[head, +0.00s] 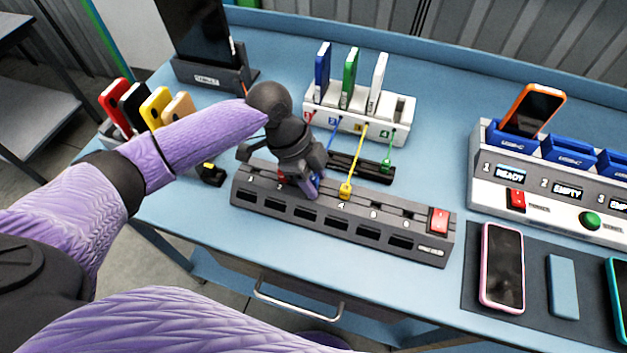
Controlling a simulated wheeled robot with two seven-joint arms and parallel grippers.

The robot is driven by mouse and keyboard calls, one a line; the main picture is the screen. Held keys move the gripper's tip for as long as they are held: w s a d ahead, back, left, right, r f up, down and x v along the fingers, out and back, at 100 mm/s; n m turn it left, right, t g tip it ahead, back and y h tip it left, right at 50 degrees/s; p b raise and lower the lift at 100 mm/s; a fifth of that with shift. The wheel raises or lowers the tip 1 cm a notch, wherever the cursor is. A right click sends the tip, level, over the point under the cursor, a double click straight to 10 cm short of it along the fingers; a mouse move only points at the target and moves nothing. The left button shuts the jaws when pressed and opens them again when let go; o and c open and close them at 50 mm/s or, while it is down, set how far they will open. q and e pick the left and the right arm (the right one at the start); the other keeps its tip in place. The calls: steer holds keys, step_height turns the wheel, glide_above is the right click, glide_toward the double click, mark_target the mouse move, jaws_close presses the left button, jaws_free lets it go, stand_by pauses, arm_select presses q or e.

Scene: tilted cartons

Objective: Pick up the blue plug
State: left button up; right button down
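The blue plug (316,184) shows only as a small blue patch at the fingertips of my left gripper (311,189), over the dark power strip (245,198). The gripper hides most of the plug, and I cannot tell whether the fingers are closed on it. A blue cable (333,131) runs from the white charging hub (388,108) down towards the gripper. My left gripper points down at the strip, left of the yellow plug (346,190). My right gripper is not in view.
A green plug (387,165) lies by a black holder (350,166) behind the strip. The strip has a red switch (438,219). A grey dock (485,185) with an orange phone (532,108) stands right. A pink phone (502,268) lies on a dark mat (535,285).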

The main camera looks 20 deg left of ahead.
mark_target(314, 178)
arm_select(q)
jaws_close()
step_height(314, 178, up, 10)
steer(key=shift+r+p, duration=0.1)
steer(key=shift+p, duration=1.15)
